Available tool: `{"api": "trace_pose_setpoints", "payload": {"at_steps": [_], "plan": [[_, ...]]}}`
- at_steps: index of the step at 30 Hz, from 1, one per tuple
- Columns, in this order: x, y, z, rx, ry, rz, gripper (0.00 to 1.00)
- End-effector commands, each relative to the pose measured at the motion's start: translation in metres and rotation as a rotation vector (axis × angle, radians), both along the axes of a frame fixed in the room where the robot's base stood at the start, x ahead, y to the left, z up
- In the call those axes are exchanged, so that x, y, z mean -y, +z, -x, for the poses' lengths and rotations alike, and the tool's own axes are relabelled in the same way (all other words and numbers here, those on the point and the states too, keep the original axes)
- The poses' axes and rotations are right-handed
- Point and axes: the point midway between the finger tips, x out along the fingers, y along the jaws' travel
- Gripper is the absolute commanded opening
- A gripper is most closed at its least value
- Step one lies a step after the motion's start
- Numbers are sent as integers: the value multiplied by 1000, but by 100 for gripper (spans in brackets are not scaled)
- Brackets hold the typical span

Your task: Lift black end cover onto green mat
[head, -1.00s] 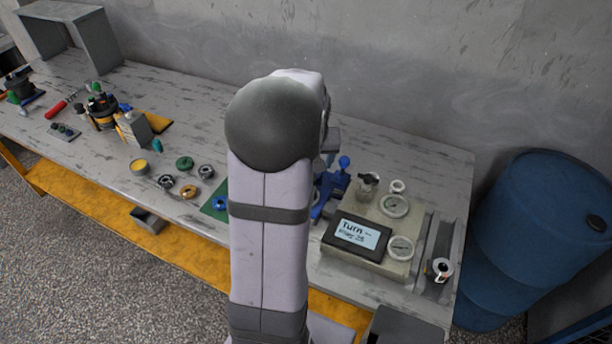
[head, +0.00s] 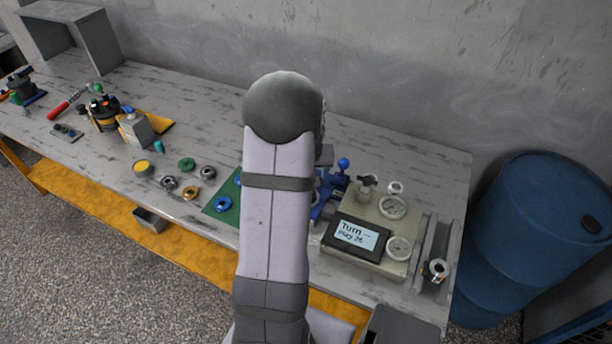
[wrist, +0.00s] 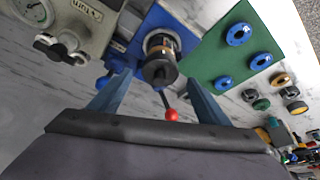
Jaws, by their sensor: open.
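In the wrist view, a round black part (wrist: 160,70), which looks like the black end cover, sits on the end of a metal-and-copper body held at a blue fixture (wrist: 124,57). My gripper (wrist: 160,78) is open, its two fingers on either side of the black part; I cannot tell whether they touch it. The green mat (wrist: 212,62) lies to the right in the wrist view, with several blue rings on it. In the head view, the green mat (head: 227,214) shows partly beside my arm, which hides my gripper and the black part.
A red-knobbed lever (wrist: 171,114) sticks out below the black part. A gauge unit with a display (head: 357,234) stands right of the blue fixture (head: 322,205). Loose rings, a yellow-topped cup (head: 142,167) and a black-and-yellow assembly (head: 104,113) lie left of the mat.

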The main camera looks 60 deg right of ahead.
Motion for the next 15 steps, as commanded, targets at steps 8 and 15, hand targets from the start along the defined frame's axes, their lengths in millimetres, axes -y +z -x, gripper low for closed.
{"api": "trace_pose_setpoints", "payload": {"at_steps": [8, 15], "plan": [[7, -16, -3, 0, 0, 1, 70], [7, -17, -3, 1, 0, 2, 70]]}}
